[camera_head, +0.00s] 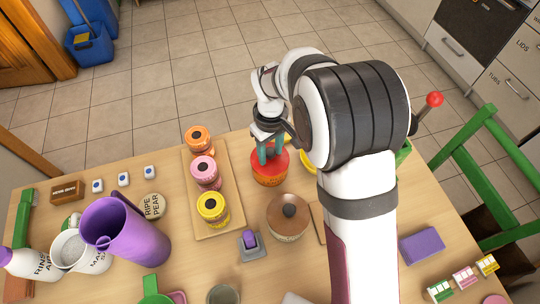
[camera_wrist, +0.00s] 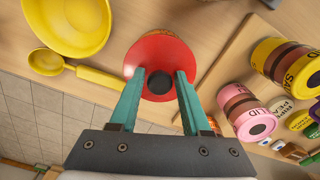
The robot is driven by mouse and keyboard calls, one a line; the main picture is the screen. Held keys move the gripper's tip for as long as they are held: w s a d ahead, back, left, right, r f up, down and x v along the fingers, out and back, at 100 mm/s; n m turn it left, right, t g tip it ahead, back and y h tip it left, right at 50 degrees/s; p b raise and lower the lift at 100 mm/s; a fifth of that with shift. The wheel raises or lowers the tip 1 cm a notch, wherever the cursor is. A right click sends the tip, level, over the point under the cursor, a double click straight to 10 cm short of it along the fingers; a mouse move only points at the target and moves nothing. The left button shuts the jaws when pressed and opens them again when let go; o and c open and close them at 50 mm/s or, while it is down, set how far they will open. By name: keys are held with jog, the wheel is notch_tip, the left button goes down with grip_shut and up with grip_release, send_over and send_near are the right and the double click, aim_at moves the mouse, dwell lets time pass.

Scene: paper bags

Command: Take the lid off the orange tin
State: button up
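A tin with a red lid (camera_head: 269,165) (camera_wrist: 150,52) and an orange-red body (camera_head: 266,182) stands on the table, with the lid on it. The lid has a dark round knob (camera_wrist: 159,83). My gripper (camera_head: 270,152) (camera_wrist: 160,74) is over this tin, pointing down. Its two teal fingers stand either side of the knob, with a small gap visible in the wrist view. Another tin, with an orange top (camera_head: 197,137), stands at the far end of the wooden tray (camera_head: 218,182), left of my gripper.
A pink tin (camera_head: 205,170) and a yellow tin (camera_head: 212,207) share the tray. A pot with a brown lid (camera_head: 288,215) stands in front of the red-lidded tin. A yellow spoon (camera_wrist: 70,66) and yellow bowl (camera_wrist: 68,22) lie close by. A purple jug (camera_head: 135,235) stands left.

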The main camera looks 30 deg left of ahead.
grip_shut()
